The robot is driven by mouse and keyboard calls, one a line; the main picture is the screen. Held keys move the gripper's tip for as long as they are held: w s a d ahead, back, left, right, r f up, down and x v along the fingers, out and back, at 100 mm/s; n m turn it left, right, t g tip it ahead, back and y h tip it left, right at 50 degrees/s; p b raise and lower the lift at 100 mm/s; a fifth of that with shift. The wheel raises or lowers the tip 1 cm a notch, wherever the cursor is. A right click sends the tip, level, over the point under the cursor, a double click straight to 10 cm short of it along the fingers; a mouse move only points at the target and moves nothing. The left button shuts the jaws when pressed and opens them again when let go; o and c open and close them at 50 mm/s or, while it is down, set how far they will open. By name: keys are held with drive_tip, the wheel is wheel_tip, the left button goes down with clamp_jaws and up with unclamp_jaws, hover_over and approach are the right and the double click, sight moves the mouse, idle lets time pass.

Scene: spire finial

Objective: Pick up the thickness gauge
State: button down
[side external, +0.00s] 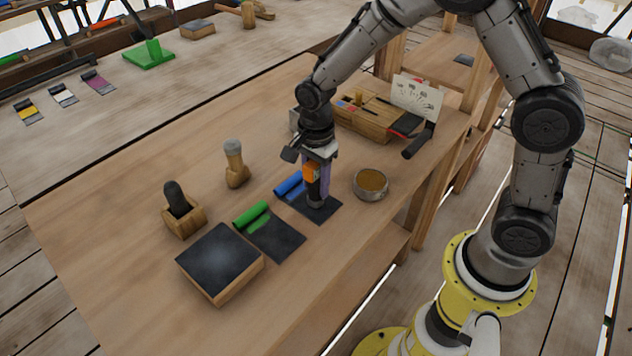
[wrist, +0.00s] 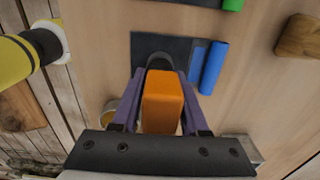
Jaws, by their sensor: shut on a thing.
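My gripper (side external: 318,196) points down over a dark sheet with a blue roll, near the front of the workbench. Its purple fingers are shut on an orange block-like thing (side external: 311,173) with a dark lower part. In the wrist view the orange body (wrist: 162,103) sits between the two fingers of my gripper (wrist: 161,78), and a dark rounded end shows beyond it. It may be the thickness gauge, but I cannot tell for certain. Its lower end is close to the dark sheet (side external: 328,210); I cannot tell if it touches.
A blue roll (side external: 290,185) and a green roll (side external: 251,213) lie to the left. A round tin (side external: 370,185) stands to the right. A black-topped block (side external: 220,260), a wooden holder (side external: 184,217) and a wooden-handled tool (side external: 236,165) stand further left. A wooden box (side external: 362,122) is behind.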

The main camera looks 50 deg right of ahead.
sight(315, 167)
drive_tip(key=shift+w+r, duration=0.1)
drive_tip(key=shift+r, duration=0.4)
drive_tip(key=s+d+r+n, duration=0.1)
drive_tip(key=s+d+r, duration=0.1)
drive_tip(key=s+r, duration=1.1)
drive_tip(key=w+f+n, duration=0.2)
drive_tip(key=w+n, duration=0.1)
drive_tip(key=w+a+f+n, duration=0.1)
drive_tip(key=w+f+n, duration=0.1)
drive_tip(key=w+n, duration=0.2)
drive_tip(key=w+f+n, duration=0.2)
drive_tip(key=w+n, duration=0.1)
drive_tip(key=w, duration=0.1)
drive_tip(key=shift+w+a, duration=0.25)
drive_tip(key=shift+a, duration=0.15)
drive_tip(key=shift+n, duration=0.5)
drive_tip(key=f, duration=0.1)
drive_tip(key=w+f, duration=0.1)
drive_tip(key=f, duration=0.2)
drive_tip(key=shift+w+a, duration=0.1)
drive_tip(key=shift+w, duration=0.15)
drive_tip(key=shift+f, duration=2.05)
